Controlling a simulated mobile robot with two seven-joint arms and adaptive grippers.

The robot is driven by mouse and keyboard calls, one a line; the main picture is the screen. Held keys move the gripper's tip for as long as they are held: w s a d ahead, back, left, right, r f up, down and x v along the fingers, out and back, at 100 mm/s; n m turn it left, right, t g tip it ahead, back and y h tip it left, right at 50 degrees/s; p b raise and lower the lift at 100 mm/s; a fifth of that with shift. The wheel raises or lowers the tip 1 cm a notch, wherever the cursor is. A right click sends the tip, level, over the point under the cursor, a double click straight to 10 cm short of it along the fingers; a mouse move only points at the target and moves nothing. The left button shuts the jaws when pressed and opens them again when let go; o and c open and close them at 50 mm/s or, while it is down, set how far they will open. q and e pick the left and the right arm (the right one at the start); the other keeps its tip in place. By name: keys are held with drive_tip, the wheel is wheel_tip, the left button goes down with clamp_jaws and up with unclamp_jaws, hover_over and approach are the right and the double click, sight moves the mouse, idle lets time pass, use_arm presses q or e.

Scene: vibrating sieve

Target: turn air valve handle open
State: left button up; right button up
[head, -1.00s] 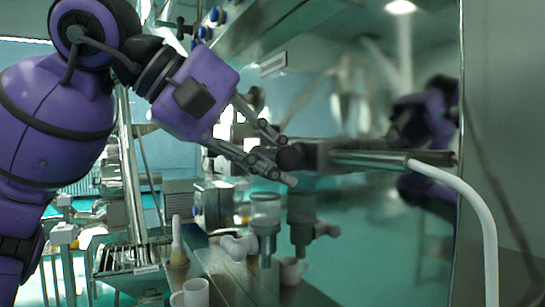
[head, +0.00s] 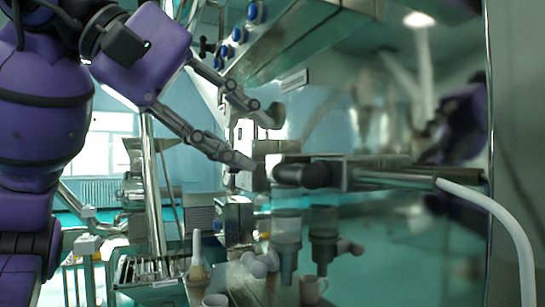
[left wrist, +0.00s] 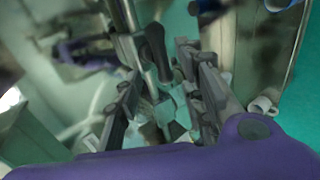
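The air valve has a black handle (head: 303,175) at the end of a metal valve body on a horizontal pipe (head: 395,178), right of centre in the head view. The handle points left, roughly in line with the pipe. My left gripper (head: 262,140) is open and empty, up and left of the handle, with its lower fingertip close to the handle's end. Whether they touch cannot be told. In the left wrist view the handle (left wrist: 157,52) shows between the spread fingers of my left gripper (left wrist: 158,48), seemingly beyond them. My right gripper is not in view.
A white hose (head: 505,225) curves down from the pipe's right end. A reflective metal panel (head: 430,235) stands behind the valve. Below are a clear-topped fitting (head: 287,230), a white cup (head: 215,300) and a bottle-like object (head: 197,262). Blue knobs (head: 239,34) line the machine above.

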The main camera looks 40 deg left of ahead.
use_arm(q)
drive_tip(key=v, duration=0.2)
drive_tip(key=shift+s+a+r, duration=0.1)
drive_tip(key=shift+s+r, duration=0.05)
drive_tip(key=shift+s, duration=0.1)
idle(0.5)
